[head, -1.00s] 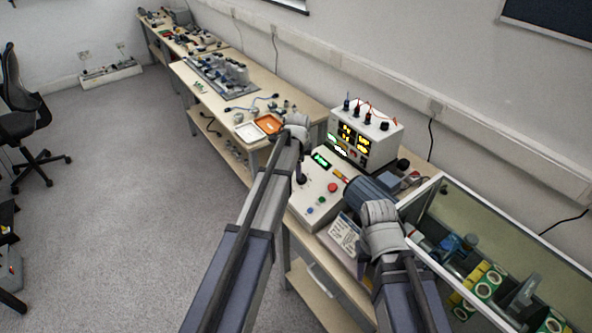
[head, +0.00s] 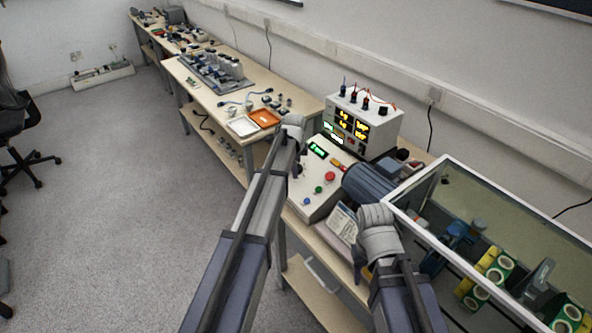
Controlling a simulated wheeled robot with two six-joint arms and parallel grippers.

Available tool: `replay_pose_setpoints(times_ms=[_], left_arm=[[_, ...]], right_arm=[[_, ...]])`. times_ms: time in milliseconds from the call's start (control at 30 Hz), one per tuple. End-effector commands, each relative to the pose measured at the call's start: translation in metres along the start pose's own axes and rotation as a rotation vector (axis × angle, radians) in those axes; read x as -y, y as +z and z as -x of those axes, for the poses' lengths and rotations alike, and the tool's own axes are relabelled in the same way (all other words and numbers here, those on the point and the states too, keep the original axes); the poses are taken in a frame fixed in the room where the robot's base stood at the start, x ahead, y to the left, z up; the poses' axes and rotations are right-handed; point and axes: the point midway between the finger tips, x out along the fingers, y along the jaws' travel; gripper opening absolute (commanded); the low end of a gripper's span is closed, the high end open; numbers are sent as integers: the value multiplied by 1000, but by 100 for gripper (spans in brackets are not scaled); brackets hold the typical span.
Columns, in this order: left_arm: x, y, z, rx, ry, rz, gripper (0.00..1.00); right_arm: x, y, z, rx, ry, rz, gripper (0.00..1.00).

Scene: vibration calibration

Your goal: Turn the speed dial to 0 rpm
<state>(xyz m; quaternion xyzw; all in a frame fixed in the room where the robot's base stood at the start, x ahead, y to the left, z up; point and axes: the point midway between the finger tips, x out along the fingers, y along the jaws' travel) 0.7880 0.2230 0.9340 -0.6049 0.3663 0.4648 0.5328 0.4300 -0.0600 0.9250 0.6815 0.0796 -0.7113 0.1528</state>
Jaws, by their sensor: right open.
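The control box (head: 312,205) stands on the bench with a lit green display (head: 317,150), a red button (head: 330,176), a green button (head: 318,189) and a blue button (head: 306,201). I cannot make out the speed dial for certain; my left arm covers the box's left side. My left gripper (head: 297,166) is at that side, mostly hidden behind its own wrist, and its jaws cannot be read. My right gripper (head: 361,264) is open, low in front of the bench edge near a printed card (head: 344,222), apart from the box.
A blue motor (head: 367,186) sits right of the control box. A power supply (head: 362,123) with lit readouts and leads stands behind. A clear-topped enclosure (head: 447,247) fills the right. An orange tray (head: 263,118) and white tray (head: 242,126) lie on the left bench.

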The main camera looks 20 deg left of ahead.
Motion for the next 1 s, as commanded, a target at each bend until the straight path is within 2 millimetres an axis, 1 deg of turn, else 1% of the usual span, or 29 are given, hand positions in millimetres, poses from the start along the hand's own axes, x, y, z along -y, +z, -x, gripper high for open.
replay_pose_setpoints(times_ms=[233,900,933,1000], left_arm=[[0,0,0,0,0,0,78],[0,0,0,0,0,0,3],[0,0,0,0,0,0,0],[0,0,0,0,0,0,0]], right_arm=[[0,0,0,0,0,0,48],[0,0,0,0,0,0,48],[0,0,0,0,0,0,48],[0,0,0,0,0,0,48]])
